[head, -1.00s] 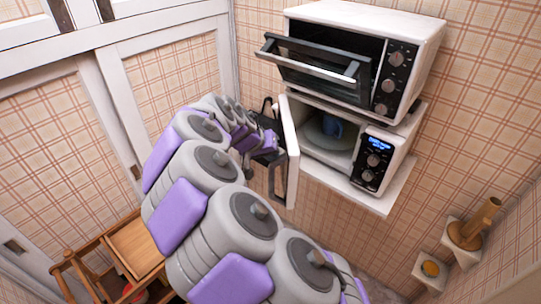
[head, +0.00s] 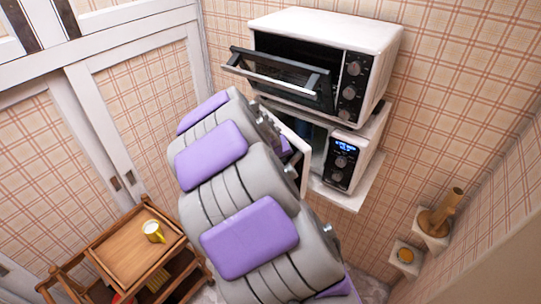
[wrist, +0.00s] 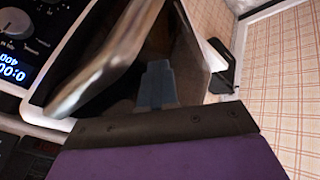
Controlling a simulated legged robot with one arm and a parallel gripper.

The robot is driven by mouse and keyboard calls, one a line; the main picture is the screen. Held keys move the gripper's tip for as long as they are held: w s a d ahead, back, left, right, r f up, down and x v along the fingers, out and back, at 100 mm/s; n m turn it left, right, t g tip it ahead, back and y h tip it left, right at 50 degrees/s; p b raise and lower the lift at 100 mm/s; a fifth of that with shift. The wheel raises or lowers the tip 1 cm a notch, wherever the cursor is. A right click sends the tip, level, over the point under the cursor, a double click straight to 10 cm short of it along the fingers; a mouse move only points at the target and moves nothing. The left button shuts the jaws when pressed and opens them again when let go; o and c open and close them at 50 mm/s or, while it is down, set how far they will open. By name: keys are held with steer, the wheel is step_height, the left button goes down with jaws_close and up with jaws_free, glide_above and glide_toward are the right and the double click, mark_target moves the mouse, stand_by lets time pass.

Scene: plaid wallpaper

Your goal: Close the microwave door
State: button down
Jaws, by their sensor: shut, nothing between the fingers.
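The white microwave (head: 342,165) sits on the lower wall shelf, its display lit. Its door (head: 304,175) is hinged at the left and stands partly open. My arm hides much of the door and the opening in the head view. The wrist view shows the control panel (wrist: 18,55), a pale edge that looks like the door's, and a dark handle (wrist: 225,65) close by. My gripper (wrist: 165,125) shows as a dark, bolted part with purple behind it; it is shut and empty, close to the door. Contact cannot be told. A bluish shape inside is unclear.
A white oven (head: 325,35) stands directly above, its door (head: 280,78) folded down and sticking out over the microwave. Small wall shelves (head: 432,228) are at the right.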

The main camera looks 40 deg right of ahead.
steer(key=d+n+p, duration=0.1)
steer(key=d+p, duration=0.2)
steer(key=d, duration=0.6)
steer(key=shift+r+t, duration=0.15)
steer(key=shift+t, duration=0.15)
steer(key=shift+d+r, duration=0.15)
steer(key=shift+d, duration=0.05)
steer(key=shift+a, duration=0.15)
